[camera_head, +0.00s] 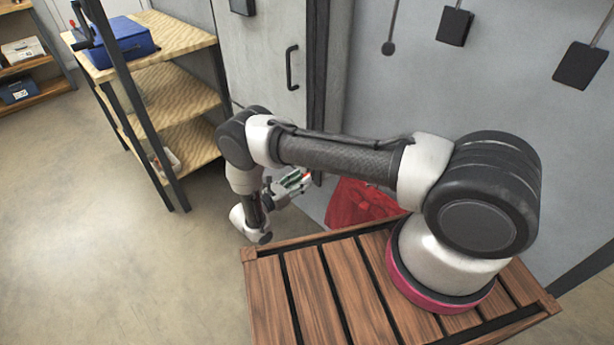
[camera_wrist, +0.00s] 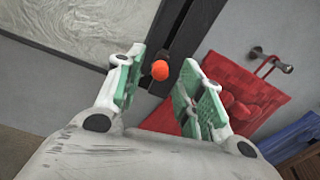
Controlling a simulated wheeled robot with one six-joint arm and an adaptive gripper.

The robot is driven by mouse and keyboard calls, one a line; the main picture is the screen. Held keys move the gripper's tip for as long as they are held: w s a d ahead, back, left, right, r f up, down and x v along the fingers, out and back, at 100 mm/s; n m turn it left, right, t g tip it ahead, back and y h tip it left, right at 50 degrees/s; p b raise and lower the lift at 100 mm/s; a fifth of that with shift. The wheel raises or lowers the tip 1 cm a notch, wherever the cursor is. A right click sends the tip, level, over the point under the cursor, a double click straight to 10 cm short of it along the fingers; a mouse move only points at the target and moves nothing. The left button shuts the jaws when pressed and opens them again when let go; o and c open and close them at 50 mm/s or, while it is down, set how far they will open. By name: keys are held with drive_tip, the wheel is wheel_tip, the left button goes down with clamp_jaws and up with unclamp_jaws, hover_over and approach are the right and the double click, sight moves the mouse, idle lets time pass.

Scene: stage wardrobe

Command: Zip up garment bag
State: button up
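A red cloth item (camera_wrist: 236,92), possibly the garment bag, shows at the right of the wrist view below a metal peg. In the head view part of the red item (camera_head: 358,203) shows low by the wall, behind my arm. No zip or slider can be made out on it. My gripper (camera_wrist: 163,64) is open, with green-padded fingers apart. A round orange knob (camera_wrist: 160,70) shows between the fingertips, in front of a dark upright; whether it is touched or just behind cannot be told. In the head view my gripper (camera_head: 293,183) is small and partly hidden by my arm.
A wooden shelf unit (camera_head: 185,38) with a blue box (camera_head: 122,42) stands at the left. A grey door with a dark handle (camera_head: 292,68) is behind my arm. Dark panels (camera_head: 580,66) are on the right wall. The floor (camera_head: 90,240) at left is clear.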

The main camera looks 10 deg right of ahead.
drive_tip(key=shift+x, duration=1.45)
clamp_jaws()
drive_tip(key=shift+r, duration=0.1)
